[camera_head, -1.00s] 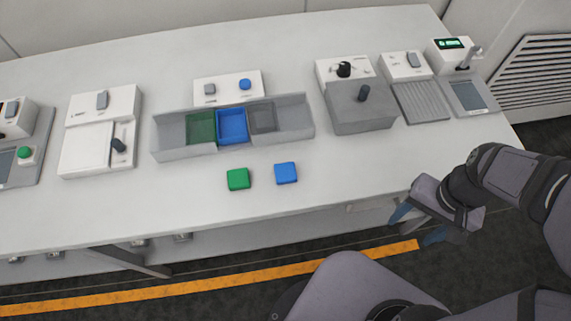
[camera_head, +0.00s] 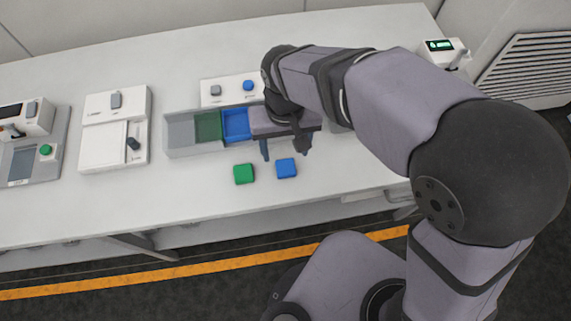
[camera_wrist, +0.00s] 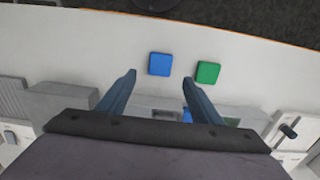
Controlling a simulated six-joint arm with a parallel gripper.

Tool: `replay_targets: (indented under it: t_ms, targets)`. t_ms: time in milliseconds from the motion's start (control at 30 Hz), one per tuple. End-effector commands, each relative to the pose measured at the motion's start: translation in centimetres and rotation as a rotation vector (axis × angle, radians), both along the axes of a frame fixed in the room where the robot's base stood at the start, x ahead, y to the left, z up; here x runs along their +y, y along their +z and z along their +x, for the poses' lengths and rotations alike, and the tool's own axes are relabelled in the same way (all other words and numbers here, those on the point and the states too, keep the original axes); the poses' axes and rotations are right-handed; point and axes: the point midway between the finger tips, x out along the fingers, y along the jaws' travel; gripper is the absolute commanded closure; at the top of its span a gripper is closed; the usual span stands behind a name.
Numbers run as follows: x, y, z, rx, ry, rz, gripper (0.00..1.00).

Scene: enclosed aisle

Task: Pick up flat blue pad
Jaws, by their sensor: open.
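The flat blue pad (camera_head: 286,168) lies on the white table near its front edge, just right of a flat green pad (camera_head: 244,174). In the wrist view the blue pad (camera_wrist: 160,64) lies beyond the fingertips, between their lines, and the green pad (camera_wrist: 208,72) is beside it, near the right finger's line. My gripper (camera_head: 285,152) is open and empty, above the table close behind the blue pad in the head view. It also shows in the wrist view (camera_wrist: 159,76), with both fingers apart. My arm hides the tray's right end.
A grey tray (camera_head: 183,150) with green (camera_head: 207,126) and blue (camera_head: 236,122) compartments stands behind the pads. A small panel (camera_head: 215,101) with a grey and a blue button is behind it. White devices (camera_head: 98,146) stand at left. The table front beside the pads is clear.

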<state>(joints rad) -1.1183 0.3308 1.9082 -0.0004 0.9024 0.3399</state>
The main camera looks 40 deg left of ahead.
Motion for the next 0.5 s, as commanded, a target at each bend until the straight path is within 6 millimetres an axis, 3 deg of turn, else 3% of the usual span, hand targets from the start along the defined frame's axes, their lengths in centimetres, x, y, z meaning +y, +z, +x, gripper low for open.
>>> replay_targets:
  t_ms: [500]
  targets:
    - [0.0,-2.2,0.0,0.001,0.000,-0.001,0.41]
